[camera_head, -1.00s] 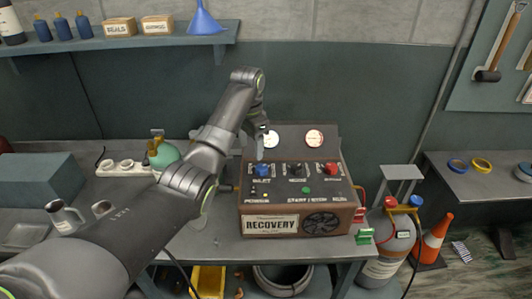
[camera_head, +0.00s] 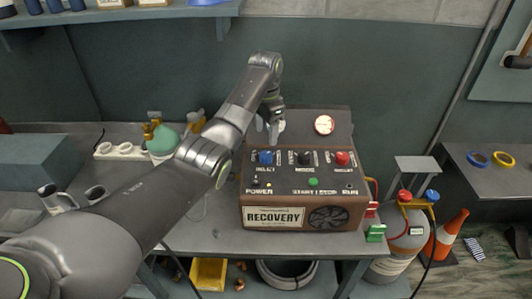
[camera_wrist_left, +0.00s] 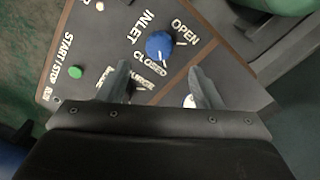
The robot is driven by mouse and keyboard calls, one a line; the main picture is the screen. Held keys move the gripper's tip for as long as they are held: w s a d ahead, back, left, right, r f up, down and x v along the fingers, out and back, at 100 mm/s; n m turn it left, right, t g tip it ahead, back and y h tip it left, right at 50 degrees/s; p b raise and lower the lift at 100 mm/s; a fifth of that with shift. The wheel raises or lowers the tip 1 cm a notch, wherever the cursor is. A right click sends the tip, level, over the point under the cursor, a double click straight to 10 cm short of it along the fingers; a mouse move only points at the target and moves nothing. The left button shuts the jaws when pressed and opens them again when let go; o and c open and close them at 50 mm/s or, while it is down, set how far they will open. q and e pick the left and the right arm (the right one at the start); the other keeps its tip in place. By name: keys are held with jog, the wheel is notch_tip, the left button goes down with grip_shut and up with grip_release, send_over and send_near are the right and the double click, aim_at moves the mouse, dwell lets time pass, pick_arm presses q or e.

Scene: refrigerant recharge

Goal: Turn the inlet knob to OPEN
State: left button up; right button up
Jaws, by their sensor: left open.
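The recovery machine (camera_head: 298,217) stands on the bench, with a blue inlet knob (camera_head: 266,158), a black knob (camera_head: 305,158) and a red knob (camera_head: 341,158) on its sloping panel. My left gripper (camera_head: 272,138) is above the panel near the blue knob, fingers pointing down. In the left wrist view the gripper (camera_wrist_left: 160,88) is open and empty. The blue knob (camera_wrist_left: 159,46) lies just beyond the fingertips, between the OPEN and CLOSED labels. A white mark on its lower edge faces the CLOSED side. The left finger partly covers the black knob's area. My right gripper is out of view.
Two gauges sit behind the knobs; the right one (camera_head: 324,125) is clear and the left is partly hidden by my gripper.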

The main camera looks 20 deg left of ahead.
aim_at(266, 154)
pick_arm(q)
jog(key=f, duration=0.3)
jog(key=shift+s+f+p, duration=0.15)
jog(key=shift+s+p, duration=0.05)
jog(key=shift+p, duration=0.1)
notch_tip(266, 154, down, 4)
jog(key=shift+w+r, duration=0.1)
jog(key=shift+f, duration=0.4)
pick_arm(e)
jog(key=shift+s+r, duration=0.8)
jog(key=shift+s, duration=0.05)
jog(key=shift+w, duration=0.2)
pick_arm(q)
jog(key=c, duration=1)
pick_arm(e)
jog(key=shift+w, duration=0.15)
